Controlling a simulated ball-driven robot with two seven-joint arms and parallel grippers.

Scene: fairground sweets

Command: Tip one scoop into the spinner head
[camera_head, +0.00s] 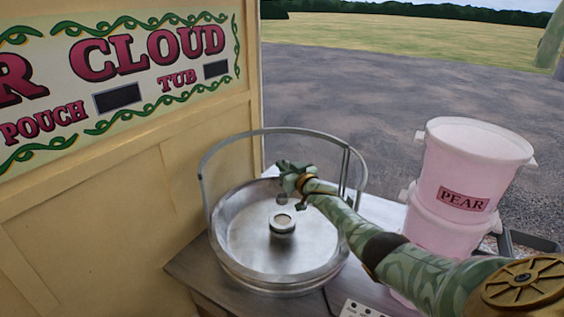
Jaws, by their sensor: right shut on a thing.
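The spinner head (282,226) is a small round metal piece with a pale tan top, upright in the middle of the wide silver pan (245,260). My right gripper (284,182) is above the pan, over the spinner head and apart from it. It is shut on a small grey thing, likely the scoop (281,198), which hangs just below the fingers. The scoop is too small and too covered by the gripper to tell its tilt or what is in it. My left gripper is out of view.
A metal hoop (204,180) rises around the back of the pan. Stacked pink tubs (470,150), the upper labelled PEAR, stand at the right beside my right arm. A cream signed panel (120,210) closes off the left. A white control box (357,309) is at the front.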

